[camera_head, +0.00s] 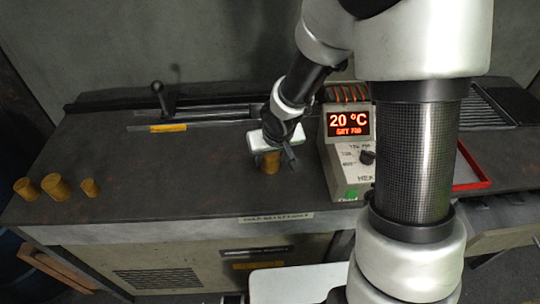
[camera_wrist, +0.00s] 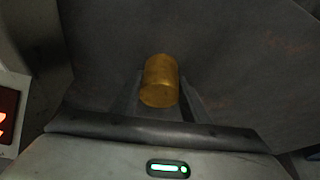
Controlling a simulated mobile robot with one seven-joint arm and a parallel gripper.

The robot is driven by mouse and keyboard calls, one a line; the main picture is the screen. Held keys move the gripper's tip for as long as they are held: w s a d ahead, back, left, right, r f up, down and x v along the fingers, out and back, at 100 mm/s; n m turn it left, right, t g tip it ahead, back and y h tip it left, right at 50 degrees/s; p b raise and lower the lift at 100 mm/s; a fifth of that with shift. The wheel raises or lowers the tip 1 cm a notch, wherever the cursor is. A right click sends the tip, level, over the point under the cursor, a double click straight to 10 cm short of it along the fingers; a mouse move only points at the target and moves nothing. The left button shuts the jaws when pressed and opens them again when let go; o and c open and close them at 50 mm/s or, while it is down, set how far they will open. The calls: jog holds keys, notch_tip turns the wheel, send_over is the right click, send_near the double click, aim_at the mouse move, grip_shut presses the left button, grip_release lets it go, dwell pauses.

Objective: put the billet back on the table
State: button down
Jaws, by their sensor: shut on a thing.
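A gold-brown cylindrical billet (camera_head: 270,163) is held in my gripper (camera_head: 274,160), over or on the dark table (camera_head: 130,170) just left of the heater. In the wrist view the billet (camera_wrist: 160,80) sits between the two fingers of my gripper (camera_wrist: 158,98), which are shut on it. I cannot tell whether its base touches the table.
The heater (camera_head: 349,177) with a red 20 °C display stands close right of my gripper. A red-edged tray (camera_head: 472,170) is partly hidden behind my arm. A lever mechanism (camera_head: 160,98) lies along the back. The table between the standing billets and my gripper is clear.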

jog(key=c, duration=1)
grip_release()
jog(key=shift+r+p, duration=0.25)
jog(key=shift+p, duration=0.1)
jog(key=shift+p+v, duration=2.55)
jog(key=shift+v, duration=3.4)
